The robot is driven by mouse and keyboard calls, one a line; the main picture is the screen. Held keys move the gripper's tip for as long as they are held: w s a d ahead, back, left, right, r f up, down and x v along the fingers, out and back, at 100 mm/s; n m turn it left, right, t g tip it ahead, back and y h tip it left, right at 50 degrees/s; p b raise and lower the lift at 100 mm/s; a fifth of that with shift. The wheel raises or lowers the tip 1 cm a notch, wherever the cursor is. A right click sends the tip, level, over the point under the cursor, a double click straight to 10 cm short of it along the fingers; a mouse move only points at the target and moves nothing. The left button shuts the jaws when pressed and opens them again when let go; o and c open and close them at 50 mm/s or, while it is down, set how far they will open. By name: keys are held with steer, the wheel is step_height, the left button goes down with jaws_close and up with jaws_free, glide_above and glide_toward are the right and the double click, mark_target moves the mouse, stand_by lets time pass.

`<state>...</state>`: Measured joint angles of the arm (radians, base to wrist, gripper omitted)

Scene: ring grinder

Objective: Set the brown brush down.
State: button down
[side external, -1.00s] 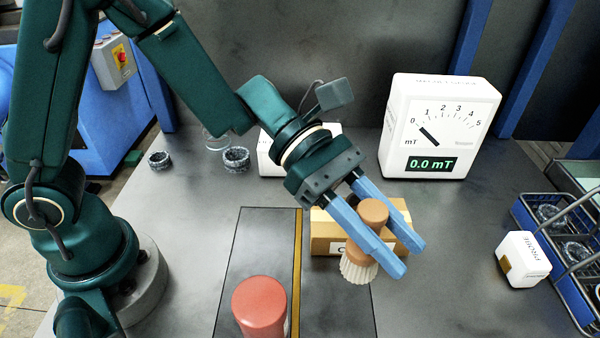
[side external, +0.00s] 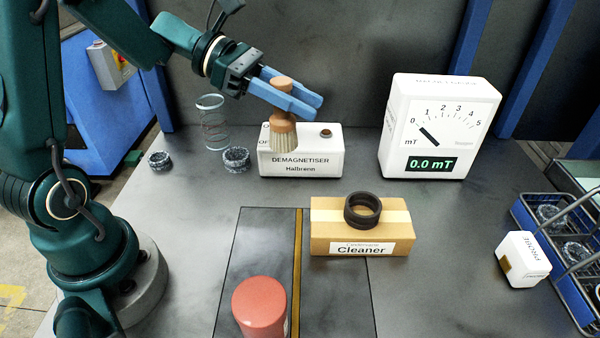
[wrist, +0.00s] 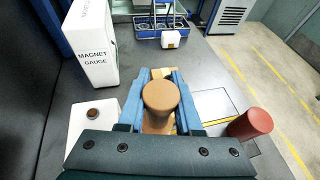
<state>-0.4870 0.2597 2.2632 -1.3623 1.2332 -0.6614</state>
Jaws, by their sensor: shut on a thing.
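The brown brush (side external: 282,125) has a tan-brown handle and pale bristles pointing down. My gripper (side external: 292,98) is shut on its handle, with a blue finger on each side. In the side view the brush is in front of the white demagnetiser (side external: 318,158) or over it; I cannot tell whether the bristles touch anything. In the wrist view the round top of the brush (wrist: 160,97) sits between the fingers and hides what is beneath it.
A cardboard Cleaner box (side external: 335,235) bears a dark ring (side external: 362,210). A white gauge (side external: 436,130) reads 0.0 mT. A red cylinder (side external: 260,305) stands in front. Dark rings (side external: 236,160) and a glass cylinder (side external: 211,122) are at left. A blue basket (side external: 552,235) is at right.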

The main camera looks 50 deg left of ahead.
steer(key=s+a+n+t+y, duration=0.1)
steer(key=s+a+n+t, duration=0.1)
steer(key=s+a, duration=0.35)
steer(key=s+d+f+m+g+h, duration=0.3)
steer(key=s+d+f+m+g, duration=0.2)
steer(key=s+m+g, duration=0.35)
steer(key=s+a+f+m+g+y, duration=0.4)
steer(key=s+m+g+y, duration=0.3)
steer(key=m+g, duration=0.45)
steer(key=s+a+r+m+y, duration=0.2)
steer(key=s+a+m+y, duration=0.3)
steer(key=a+m+y, duration=0.8)
steer(key=w+a+r+m+t+y, duration=0.1)
steer(key=a+r+m+t+y, duration=0.4)
steer(key=a+m+t+y, duration=0.3)
steer(key=shift+m+t+h, duration=0.3)
steer(key=shift+m+h, duration=0.1)
steer(key=shift+h, duration=0.2)
steer(key=shift+w+d+f, duration=0.85)
steer(key=shift+w+f, duration=0.95)
steer(key=shift+w+d+f, duration=0.85)
steer(key=shift+w+f, duration=0.9)
steer(key=shift+w, duration=0.1)
steer(key=shift+w+d+f, duration=0.85)
steer(key=shift+w+f, duration=0.95)
